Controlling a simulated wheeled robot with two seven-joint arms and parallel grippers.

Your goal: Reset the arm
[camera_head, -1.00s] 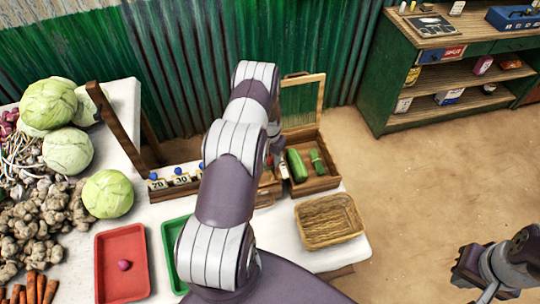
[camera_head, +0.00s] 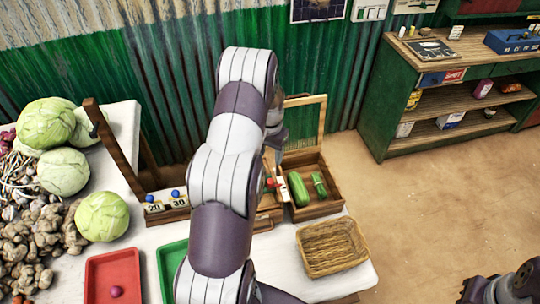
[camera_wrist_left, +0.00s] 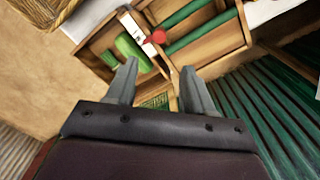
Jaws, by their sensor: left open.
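My left arm rises through the middle of the head view, and its gripper (camera_head: 276,140) is mostly behind my own arm, above the wooden box. In the left wrist view the two fingers of my left gripper (camera_wrist_left: 158,85) are apart with nothing between them. Beyond them is the open wooden box (camera_wrist_left: 237,35) with a green vegetable (camera_wrist_left: 130,48), which also shows in the head view (camera_head: 298,189). My right gripper (camera_head: 480,290) is at the lower right corner, partly cut off; its fingers are not clear.
A woven basket (camera_head: 332,246) stands on the white table (camera_head: 280,262). A red tray (camera_head: 112,266) and a green tray (camera_head: 170,262) lie at the left front. Cabbages (camera_head: 101,217) and roots fill the left. A green shelf (camera_head: 375,120) stands at the back right; the floor before it is clear.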

